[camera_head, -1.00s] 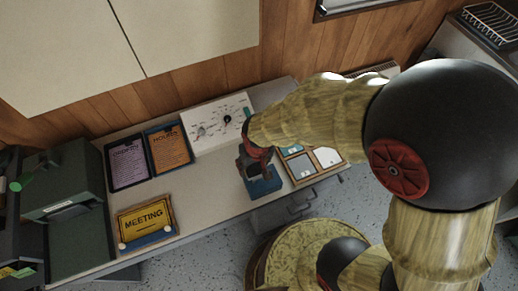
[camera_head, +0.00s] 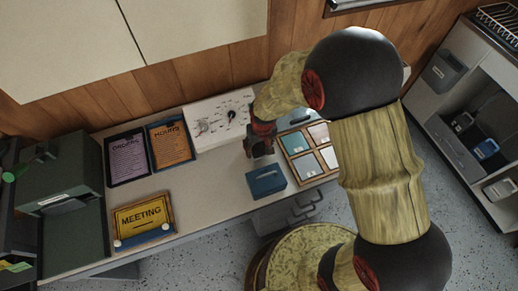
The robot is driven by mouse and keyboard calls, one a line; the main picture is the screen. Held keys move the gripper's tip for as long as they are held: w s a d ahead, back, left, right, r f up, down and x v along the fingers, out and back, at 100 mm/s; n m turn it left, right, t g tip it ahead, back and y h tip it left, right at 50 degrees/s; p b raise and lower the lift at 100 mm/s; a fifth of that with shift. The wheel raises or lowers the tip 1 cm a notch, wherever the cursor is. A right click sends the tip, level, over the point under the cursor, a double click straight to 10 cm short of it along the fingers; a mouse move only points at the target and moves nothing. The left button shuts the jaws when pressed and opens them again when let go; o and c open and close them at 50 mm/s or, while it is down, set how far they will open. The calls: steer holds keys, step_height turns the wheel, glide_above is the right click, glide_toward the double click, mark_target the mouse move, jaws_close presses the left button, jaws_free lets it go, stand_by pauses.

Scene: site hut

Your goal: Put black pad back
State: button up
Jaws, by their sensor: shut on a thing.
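My gripper (camera_head: 262,148) is above the worktop, just behind a blue box (camera_head: 266,181) and apart from it. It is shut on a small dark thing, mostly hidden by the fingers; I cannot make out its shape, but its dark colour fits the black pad. The blue box has a dark mark on its top and stands near the front edge of the worktop. A wooden tray (camera_head: 288,158) to the right holds several flat squares, teal, pink and pale, in separate compartments. My arm covers part of its right side.
Two clipboards (camera_head: 171,145) lie to the left, and a yellow MEETING sign (camera_head: 142,217) stands at front left. A dark green cabinet (camera_head: 65,182) is at far left. The worktop (camera_head: 215,200) is bare left of the blue box.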

steer(key=shift+f, duration=0.55)
steer(key=shift+f, duration=0.1)
steer(key=o, duration=1.1)
step_height(320, 180, up, 12)
steer(key=s+p, duration=0.2)
steer(key=p, duration=0.2)
step_height(320, 180, up, 16)
steer(key=m+t, duration=0.1)
steer(key=t, duration=0.1)
glide_above(261, 152)
steer(key=s+d, duration=0.4)
steer(key=d, duration=0.3)
steer(key=s+d+r, duration=0.2)
steer(key=s+r, duration=0.1)
steer(key=s, duration=0.1)
steer(key=s+d+r+m+t, duration=0.1)
steer(key=s+d+r, duration=0.1)
steer(key=s+r, duration=0.2)
steer(key=s+d+r+m+t, duration=0.1)
steer(key=s+d+r, duration=0.1)
steer(key=s+r, duration=0.2)
steer(key=shift+s+d+r, duration=0.15)
steer(key=shift+s, duration=0.4)
steer(key=shift+s+d+r, duration=0.1)
steer(key=shift+s+d, duration=0.05)
steer(key=shift+s, duration=0.4)
